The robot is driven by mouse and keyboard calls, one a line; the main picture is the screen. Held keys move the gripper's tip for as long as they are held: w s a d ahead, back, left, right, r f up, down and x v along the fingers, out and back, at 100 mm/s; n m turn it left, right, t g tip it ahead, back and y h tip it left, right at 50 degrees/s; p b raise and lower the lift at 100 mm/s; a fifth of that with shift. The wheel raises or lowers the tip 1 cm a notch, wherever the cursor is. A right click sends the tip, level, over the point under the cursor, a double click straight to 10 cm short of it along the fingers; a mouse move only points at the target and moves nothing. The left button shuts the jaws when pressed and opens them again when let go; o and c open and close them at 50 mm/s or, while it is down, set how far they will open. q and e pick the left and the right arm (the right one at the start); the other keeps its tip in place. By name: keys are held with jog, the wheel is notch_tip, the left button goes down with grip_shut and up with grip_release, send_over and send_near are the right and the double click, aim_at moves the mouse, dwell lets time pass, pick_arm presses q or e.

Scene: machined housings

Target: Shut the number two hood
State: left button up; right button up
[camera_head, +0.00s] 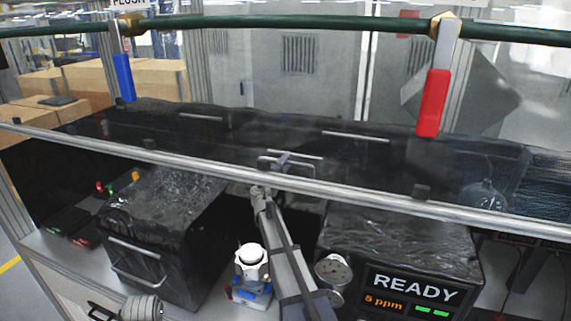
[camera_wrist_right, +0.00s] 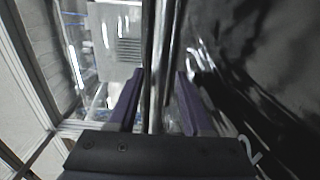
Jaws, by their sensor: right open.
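A hood with a dark see-through panel (camera_head: 240,140) spans the head view, with a long silver rail (camera_head: 120,152) along its near edge. No number can be read on it. A small bar handle (camera_head: 296,155) shows at its middle. My right arm reaches up from below, and my right gripper (camera_head: 280,162) is at this handle. In the right wrist view its purple fingers (camera_wrist_right: 155,100) are open, with a metal bar (camera_wrist_right: 158,65) running between them. I cannot tell whether they touch it.
Below the panel stand a black box with handles (camera_head: 140,262), a white-topped device (camera_head: 252,262), a round gauge (camera_head: 333,268) and a black unit reading READY (camera_head: 418,285). A green pipe (camera_head: 290,22) with blue (camera_head: 124,78) and red (camera_head: 432,102) levers crosses above.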

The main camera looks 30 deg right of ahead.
jog(key=shift+a, duration=0.1)
grip_shut()
jog(key=shift+s, duration=0.1)
dwell(1.1)
